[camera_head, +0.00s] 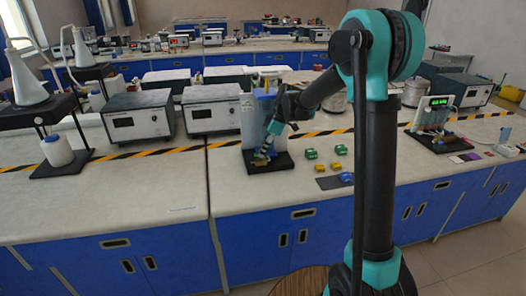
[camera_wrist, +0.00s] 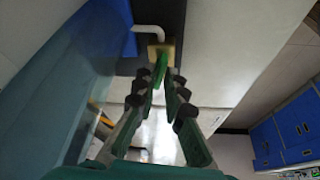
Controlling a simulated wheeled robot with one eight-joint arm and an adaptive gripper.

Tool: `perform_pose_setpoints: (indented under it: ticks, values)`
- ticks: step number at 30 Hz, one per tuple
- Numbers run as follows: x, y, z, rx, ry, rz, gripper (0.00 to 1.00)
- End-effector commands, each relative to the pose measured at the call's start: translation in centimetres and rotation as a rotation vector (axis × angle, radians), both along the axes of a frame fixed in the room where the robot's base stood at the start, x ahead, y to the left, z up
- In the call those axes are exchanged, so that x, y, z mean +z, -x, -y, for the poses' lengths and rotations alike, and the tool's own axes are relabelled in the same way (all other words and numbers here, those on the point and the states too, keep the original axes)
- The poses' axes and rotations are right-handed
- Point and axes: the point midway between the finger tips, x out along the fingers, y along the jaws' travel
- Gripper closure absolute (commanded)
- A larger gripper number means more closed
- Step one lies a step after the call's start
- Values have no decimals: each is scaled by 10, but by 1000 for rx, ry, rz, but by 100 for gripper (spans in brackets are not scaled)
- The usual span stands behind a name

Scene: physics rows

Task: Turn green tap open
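In the wrist view a green tap handle (camera_wrist: 160,68) sits on a brass-coloured valve body (camera_wrist: 161,50), with a white bent spout (camera_wrist: 149,30) beyond it. My gripper (camera_wrist: 161,84) is open. Its two dark-tipped fingers are on either side of the handle's near end; I cannot tell whether they touch it. In the head view my gripper (camera_head: 265,152) reaches down at the front of a clear and blue tank (camera_head: 253,125) on a black base (camera_head: 283,166). The green handle cannot be made out there, as the gripper and arm crowd that spot.
Small green blocks (camera_head: 311,154) and yellow pieces lie right of the black base, near a dark mat (camera_head: 329,183). Grey instrument boxes (camera_head: 211,108) stand to the left. A device with a lit green display (camera_head: 439,101) stands at the right. The front of the bench is mostly clear.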

Motion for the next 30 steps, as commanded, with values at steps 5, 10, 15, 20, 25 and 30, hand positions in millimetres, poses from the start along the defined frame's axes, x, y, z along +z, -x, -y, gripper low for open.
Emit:
perform_pose_setpoints:
  ticks: [5, 10, 15, 20, 25, 30]
  values:
    - [0, 0, 0, 0, 0, 0, 72]
    - [0, 0, 0, 0, 0, 0, 72]
    - [7, 0, 3, -1, 0, 0, 72]
    - [29, 0, 12, -3, 0, -1, 72]
    - [62, -1, 26, -3, 0, 0, 72]
    - [90, -1, 37, -2, 0, -1, 72]
